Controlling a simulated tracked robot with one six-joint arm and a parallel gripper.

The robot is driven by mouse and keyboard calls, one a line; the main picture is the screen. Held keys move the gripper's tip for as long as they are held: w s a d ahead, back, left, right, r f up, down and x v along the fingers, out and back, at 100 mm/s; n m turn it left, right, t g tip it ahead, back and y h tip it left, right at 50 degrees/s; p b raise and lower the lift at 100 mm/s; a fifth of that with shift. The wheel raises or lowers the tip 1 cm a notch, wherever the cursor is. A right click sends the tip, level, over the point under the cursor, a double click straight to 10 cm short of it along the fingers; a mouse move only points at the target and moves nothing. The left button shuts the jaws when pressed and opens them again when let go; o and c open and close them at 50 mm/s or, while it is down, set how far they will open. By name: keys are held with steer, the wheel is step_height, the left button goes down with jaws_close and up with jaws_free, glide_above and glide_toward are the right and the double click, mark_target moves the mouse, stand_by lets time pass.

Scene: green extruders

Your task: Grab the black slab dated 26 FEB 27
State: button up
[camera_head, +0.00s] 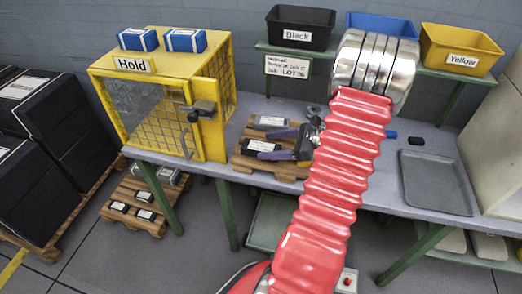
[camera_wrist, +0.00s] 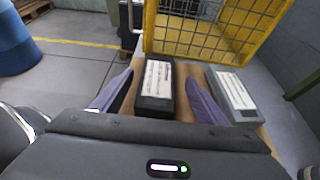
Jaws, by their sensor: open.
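A black slab (camera_wrist: 155,85) with a white printed label lies on a small wooden pallet (camera_wrist: 191,71) in the wrist view. It shows in the head view as the nearer slab (camera_head: 262,146) on the table pallet (camera_head: 240,161). The print is too small to read a date. My gripper (camera_wrist: 158,80) is open, with one purple finger on each side of the black slab. Whether the fingers touch it, I cannot tell. A grey slab (camera_wrist: 235,95) with a white label lies outside the right finger; it is the farther slab (camera_head: 270,122) in the head view.
A yellow mesh cage marked Hold (camera_head: 131,65) stands left of the pallet, close ahead in the wrist view. A grey tray (camera_head: 435,182) lies to the right. Black (camera_head: 300,27), blue (camera_head: 382,24) and yellow (camera_head: 461,49) bins stand on the back shelf.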

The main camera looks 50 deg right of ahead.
mark_target(258, 146)
steer(key=shift+w+a+f, duration=0.1)
steer(key=shift+w, duration=0.15)
steer(key=shift+x, duration=2.55)
steer(key=shift+a, duration=0.2)
steer(key=shift+c, duration=0.3)
steer(key=c, duration=1.3)
steer(key=shift+r, duration=5.15)
